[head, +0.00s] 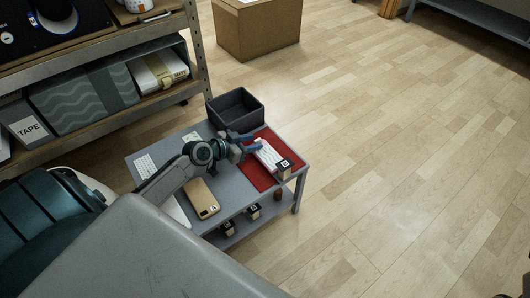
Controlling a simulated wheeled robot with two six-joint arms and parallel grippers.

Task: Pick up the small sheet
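A small white sheet with rows of grey print (146,165) lies flat on the left of the grey cart top. Another small pale sheet (192,137) lies near the cart's back edge, partly hidden by my arm. My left gripper (251,142) is over the cart near the red mat (257,178). Its two blue fingertips look apart, with nothing clearly held between them. A white patterned piece (268,155) lies on the red mat just beyond the fingertips. My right gripper is not in view.
A dark open bin (236,109) stands at the cart's back. A yellow box marked A (202,197) and a block marked B (284,168) are on the top. Small items sit on the lower shelf. A loaded rack (100,105) stands left; open floor lies right.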

